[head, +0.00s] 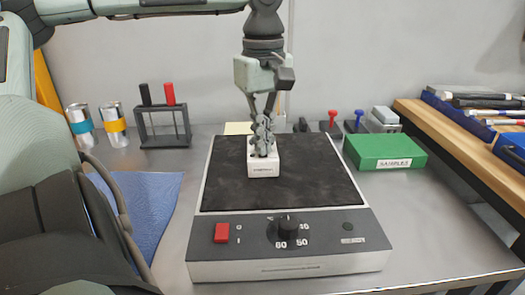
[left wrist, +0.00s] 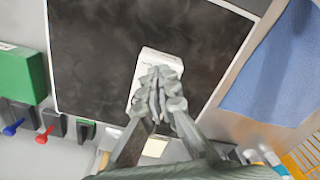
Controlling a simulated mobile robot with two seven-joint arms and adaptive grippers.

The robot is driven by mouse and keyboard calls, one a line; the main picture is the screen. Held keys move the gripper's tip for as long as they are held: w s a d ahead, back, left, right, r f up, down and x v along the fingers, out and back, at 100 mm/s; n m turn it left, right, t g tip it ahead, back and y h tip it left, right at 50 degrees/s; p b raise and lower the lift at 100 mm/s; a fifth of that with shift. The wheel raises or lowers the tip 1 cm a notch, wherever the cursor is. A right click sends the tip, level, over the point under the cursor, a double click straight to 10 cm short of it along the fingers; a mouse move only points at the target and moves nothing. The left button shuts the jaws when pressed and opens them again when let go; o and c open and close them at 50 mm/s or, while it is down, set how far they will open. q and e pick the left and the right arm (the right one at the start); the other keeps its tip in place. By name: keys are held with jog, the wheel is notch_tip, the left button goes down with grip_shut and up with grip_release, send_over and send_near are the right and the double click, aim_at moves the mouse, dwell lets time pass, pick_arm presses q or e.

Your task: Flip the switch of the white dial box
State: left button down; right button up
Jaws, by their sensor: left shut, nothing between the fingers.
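The white dial box (head: 204,180) is a low, wide device with a dark top plate and a grey front panel, standing on the metal table. Its front carries a red switch (head: 221,232) at the left, marked 0 and I, and a black dial (head: 288,228) with numbers in the middle. My left gripper (head: 263,148) is shut and empty, pointing down over the dark plate, well behind the switch. Its fingertips (left wrist: 160,76) overlap a small white block (head: 263,168) on the plate; I cannot tell whether they touch it. The block also shows in the left wrist view (left wrist: 158,58). My right gripper is out of view.
A green box labelled SAMPLES (head: 384,151) stands right of the device. A dark rack (head: 163,130) with black and red handles and two cans (head: 116,124) stand back left. A blue cloth (head: 150,205) lies left. A wooden shelf (head: 455,140) with tools borders the right.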

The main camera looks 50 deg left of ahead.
pick_arm(q)
jog(key=shift+f, duration=0.3)
jog(key=shift+r, duration=0.1)
jog(key=shift+r+p, duration=2.5)
jog(key=shift+r, duration=1)
jog(key=shift+f, duration=0.1)
